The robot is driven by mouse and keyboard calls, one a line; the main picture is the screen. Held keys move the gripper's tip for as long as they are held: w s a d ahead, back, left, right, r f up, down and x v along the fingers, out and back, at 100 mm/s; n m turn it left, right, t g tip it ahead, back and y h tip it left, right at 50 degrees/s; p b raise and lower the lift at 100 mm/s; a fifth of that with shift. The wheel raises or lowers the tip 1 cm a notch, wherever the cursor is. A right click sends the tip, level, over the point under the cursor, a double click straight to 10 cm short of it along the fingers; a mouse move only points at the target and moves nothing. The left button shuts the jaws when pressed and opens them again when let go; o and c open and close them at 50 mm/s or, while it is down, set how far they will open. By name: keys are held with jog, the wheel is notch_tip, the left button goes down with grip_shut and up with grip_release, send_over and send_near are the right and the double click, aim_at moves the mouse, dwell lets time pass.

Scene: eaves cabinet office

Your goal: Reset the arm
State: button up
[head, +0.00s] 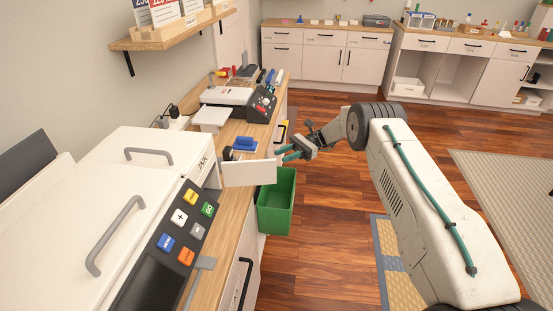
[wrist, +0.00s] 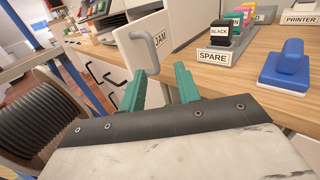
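My arm reaches in from the right of the head view, bent at a dark ribbed joint. My gripper (head: 288,153) has teal fingers and hangs near the edge of the open white panel, above the green bin. In the wrist view my gripper (wrist: 160,86) shows its two fingers apart, with nothing held between them. A grey handle (wrist: 147,50) on the white panel marked JAM (wrist: 162,38) lies just beyond the fingertips. I cannot tell whether a finger touches it. In the head view the same white panel (head: 248,173) sticks out from the machine over the counter's edge.
The green bin (head: 277,205) stands below the panel. A blue stamp (wrist: 288,68) and a SPARE holder (wrist: 215,58) with cartridges sit on the wooden counter (wrist: 268,42). A large white machine (head: 120,180) fills the left. The wooden floor (head: 322,240) has free room between the counter and my arm.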

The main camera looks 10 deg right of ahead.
jog(key=shift+w+d, duration=0.2)
jog(key=shift+d, duration=0.25)
jog(key=s+f+h, duration=0.2)
jog(key=s+f, duration=0.1)
jog(key=f, duration=0.2)
jog(key=s+d+r+n+t+h, duration=0.1)
jog(key=s+d+r+n+h, duration=0.15)
jog(key=s+r, duration=0.5)
jog(key=s+d+r+n+h, duration=0.2)
jog(key=s+r+n+h, duration=0.15)
jog(key=s+r, duration=0.4)
jog(key=s+d+r+n+t+h, duration=0.1)
jog(key=s+d+r+n+h, duration=0.2)
jog(key=s+r, duration=0.45)
jog(key=s+d+r+n+t+h, duration=0.1)
jog(key=s+r+t, duration=0.1)
jog(key=s, duration=0.6)
jog(key=s+d+r+n+t+h, duration=0.1)
jog(key=s+r+t+h, duration=0.1)
jog(key=s+r, duration=0.3)
jog(key=s+d+r+n+t+h, duration=0.1)
jog(key=s+d+r+t+h, duration=0.1)
jog(key=s, duration=0.9)
notch_tip(320, 180, up, 2)
jog(key=shift+s+r+n+t, duration=0.2)
jog(key=shift+s+n+t, duration=0.15)
jog(key=shift+t, duration=0.25)
